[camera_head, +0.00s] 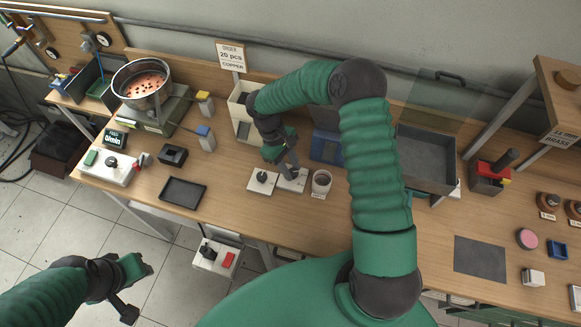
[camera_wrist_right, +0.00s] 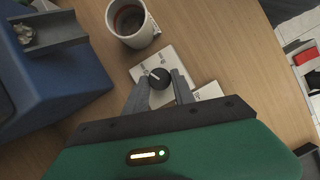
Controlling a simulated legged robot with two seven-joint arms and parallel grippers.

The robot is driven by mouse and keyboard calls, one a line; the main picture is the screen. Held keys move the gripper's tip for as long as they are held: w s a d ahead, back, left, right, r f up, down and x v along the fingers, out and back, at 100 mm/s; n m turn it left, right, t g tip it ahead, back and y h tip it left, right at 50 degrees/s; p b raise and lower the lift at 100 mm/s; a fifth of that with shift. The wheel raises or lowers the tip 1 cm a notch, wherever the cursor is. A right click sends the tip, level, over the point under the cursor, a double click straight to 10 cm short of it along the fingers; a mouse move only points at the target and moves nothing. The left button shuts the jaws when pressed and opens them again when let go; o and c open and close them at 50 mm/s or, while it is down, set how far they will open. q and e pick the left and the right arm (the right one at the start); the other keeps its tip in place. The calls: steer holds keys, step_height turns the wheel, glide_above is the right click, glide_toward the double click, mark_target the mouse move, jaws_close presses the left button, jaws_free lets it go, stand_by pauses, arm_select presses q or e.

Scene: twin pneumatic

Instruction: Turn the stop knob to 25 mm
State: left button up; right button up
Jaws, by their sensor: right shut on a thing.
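A white plate (camera_head: 298,184) with a black knob lies on the bench beside a paper cup; the plate also shows in the wrist view (camera_wrist_right: 172,58). My right gripper (camera_head: 290,172) points down at it. In the wrist view its fingers (camera_wrist_right: 158,88) are shut on the black knob (camera_wrist_right: 159,77), one on each side. The knob has a pale pointer line; the plate's markings are too small to read. A second white plate with a black knob (camera_head: 262,177) sits just left, untouched.
The cup (camera_head: 321,183) stands close right of the gripped knob's plate, and a blue block (camera_head: 327,146) stands behind. A black tray (camera_head: 183,192) lies left. A white control box (camera_head: 216,257) hangs below the front edge. A grey bin (camera_head: 425,157) stands right.

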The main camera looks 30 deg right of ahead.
steer(key=shift+s+d+f, duration=0.1)
steer(key=shift+s+d, duration=0.05)
steer(key=shift+d, duration=0.05)
jaws_close()
steer(key=shift+a+n, duration=0.2)
steer(key=shift+n, duration=0.2)
steer(key=o, duration=0.6)
jaws_free()
steer(key=shift+d, duration=0.1)
steer(key=o, duration=0.3)
steer(key=shift+d, duration=0.1)
